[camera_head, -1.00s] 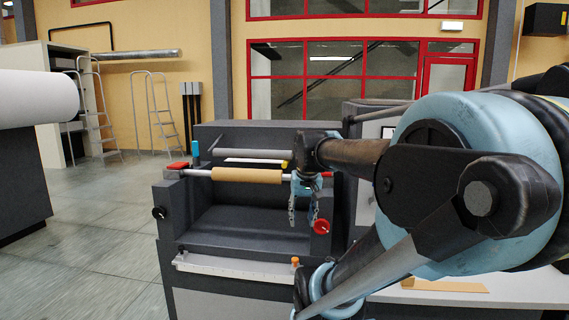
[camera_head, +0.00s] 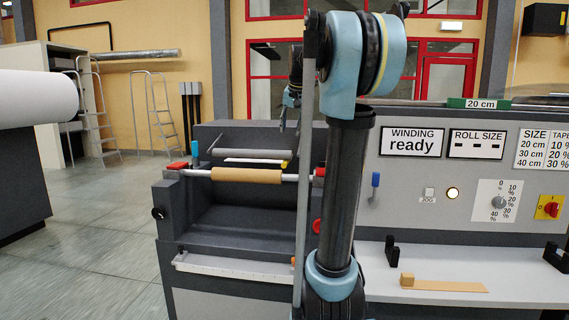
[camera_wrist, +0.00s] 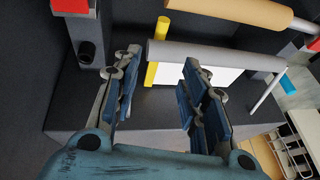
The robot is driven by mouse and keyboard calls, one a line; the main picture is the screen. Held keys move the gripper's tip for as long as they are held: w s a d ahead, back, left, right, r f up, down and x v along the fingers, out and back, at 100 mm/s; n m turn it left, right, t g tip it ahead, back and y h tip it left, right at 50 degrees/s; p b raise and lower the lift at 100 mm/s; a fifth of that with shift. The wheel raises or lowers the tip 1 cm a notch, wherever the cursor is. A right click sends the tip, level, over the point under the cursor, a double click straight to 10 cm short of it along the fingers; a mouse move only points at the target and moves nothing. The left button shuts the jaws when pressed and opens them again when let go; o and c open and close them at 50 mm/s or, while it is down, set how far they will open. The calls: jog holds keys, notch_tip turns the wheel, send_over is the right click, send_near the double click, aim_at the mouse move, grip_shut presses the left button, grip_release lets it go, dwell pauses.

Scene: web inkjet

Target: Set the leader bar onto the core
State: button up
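The core (camera_head: 247,175) is a tan cylinder on a pale shaft across the dark machine; it also shows at the top of the wrist view (camera_wrist: 248,12). Behind it lies a grey bar (camera_head: 252,153), and a white strip with a yellow end piece (camera_head: 285,163) shows by it. I cannot tell for sure which part is the leader bar. My gripper (camera_head: 284,118) is raised above the right end of the grey bar, partly hidden by my arm. In the wrist view my gripper (camera_wrist: 160,62) is open and empty, with the grey bar (camera_wrist: 215,55) beyond its fingers.
Red blocks stand at both shaft ends, the left one (camera_head: 177,166) beside a blue lever (camera_head: 195,149). On the right, a panel reads "WINDING ready" (camera_head: 412,143). Below it a shelf (camera_head: 510,290) holds a tan strip (camera_head: 450,287) and black holders (camera_head: 391,252). A white ruler-like bar (camera_head: 225,266) crosses the front.

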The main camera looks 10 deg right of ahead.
aim_at(285, 161)
jog(key=x, duration=1.7)
jog(key=shift+f, duration=0.1)
jog(key=shift+s, duration=0.1)
grip_shut()
